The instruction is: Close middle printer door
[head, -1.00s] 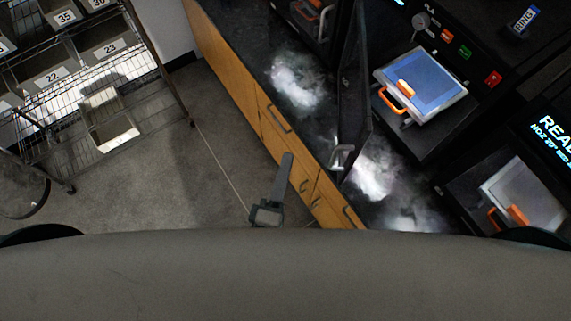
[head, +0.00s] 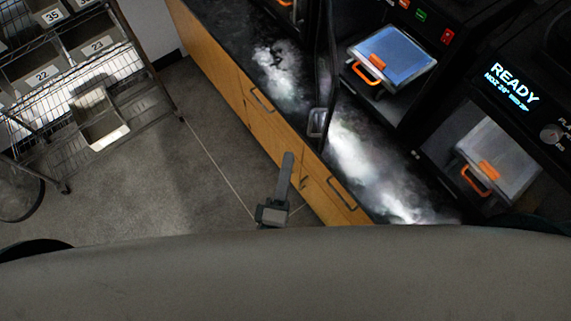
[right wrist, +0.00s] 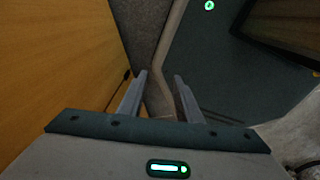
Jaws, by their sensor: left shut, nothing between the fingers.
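The middle printer (head: 411,101) stands on the dark counter at the upper right of the head view. Its door (head: 327,68) is a dark panel swung open, seen nearly edge-on and reaching out over the counter. A grey handle (head: 317,122) sits at the door's near end. My left gripper (head: 287,157) is shut and empty, in front of the wooden cabinet, below and left of the handle and apart from it. My right gripper (right wrist: 160,82) is open in the right wrist view, with nothing clearly held between its fingers. It is not seen in the head view.
Another printer (head: 513,110) with a lit READY screen stands at the right. The counter (head: 365,165) runs diagonally above wooden cabinets (head: 240,100) with bar handles. A wire rack (head: 150,75) with numbered bins stands at the left. The floor (head: 170,185) between is clear.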

